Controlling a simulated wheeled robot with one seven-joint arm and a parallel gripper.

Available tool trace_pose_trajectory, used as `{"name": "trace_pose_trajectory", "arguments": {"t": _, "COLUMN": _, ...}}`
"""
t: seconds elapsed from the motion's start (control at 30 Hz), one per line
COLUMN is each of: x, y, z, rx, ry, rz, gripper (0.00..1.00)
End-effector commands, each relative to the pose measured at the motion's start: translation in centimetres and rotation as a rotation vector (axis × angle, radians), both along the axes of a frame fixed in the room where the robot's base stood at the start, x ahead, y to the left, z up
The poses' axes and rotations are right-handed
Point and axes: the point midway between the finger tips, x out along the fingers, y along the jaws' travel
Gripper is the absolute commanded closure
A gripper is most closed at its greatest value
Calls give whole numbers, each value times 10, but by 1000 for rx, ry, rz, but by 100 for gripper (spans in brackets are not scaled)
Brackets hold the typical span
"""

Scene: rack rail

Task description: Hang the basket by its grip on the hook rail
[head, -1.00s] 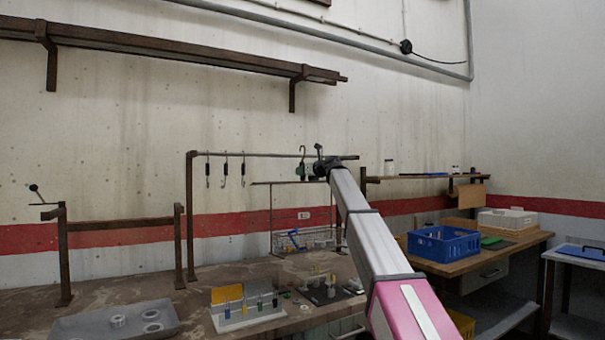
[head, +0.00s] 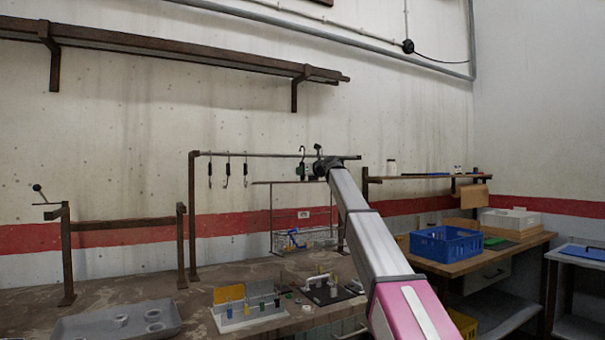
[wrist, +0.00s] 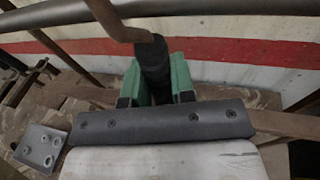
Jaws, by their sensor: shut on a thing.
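The hook rail (head: 270,154) is a thin horizontal bar above the workbench, and it crosses the top of the wrist view (wrist: 210,8). My gripper (head: 304,173) is just below its right part. Its green fingers (wrist: 162,80) are shut on the black grip (wrist: 153,62). A bent hook (wrist: 112,20) rises from the grip and crosses in front of the rail in the wrist view. In the head view the hook's curved top (head: 302,148) stands slightly above the rail. I cannot tell whether it bears on it. The wire basket (head: 318,236) is below my gripper, partly hidden by my arm.
Several dark hooks (head: 227,170) hang on the rail's left part. A post (head: 193,220) carries its left end. The workbench (head: 110,280) below holds a grey tray (head: 85,322) and small racks. A shelf (head: 420,178) is at right, above a blue crate (head: 446,246).

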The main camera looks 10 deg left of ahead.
Motion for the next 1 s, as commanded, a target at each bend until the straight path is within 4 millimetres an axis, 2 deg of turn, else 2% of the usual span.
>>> {"name": "trace_pose_trajectory", "arguments": {"t": 0.27, "x": 0, "y": 0, "z": -1, "rx": 2, "ry": 0, "rz": 0, "gripper": 100}}
{"name": "trace_pose_trajectory", "arguments": {"t": 1.0, "x": 0, "y": 0, "z": -23, "rx": 2, "ry": -1, "rz": -1, "gripper": 100}}
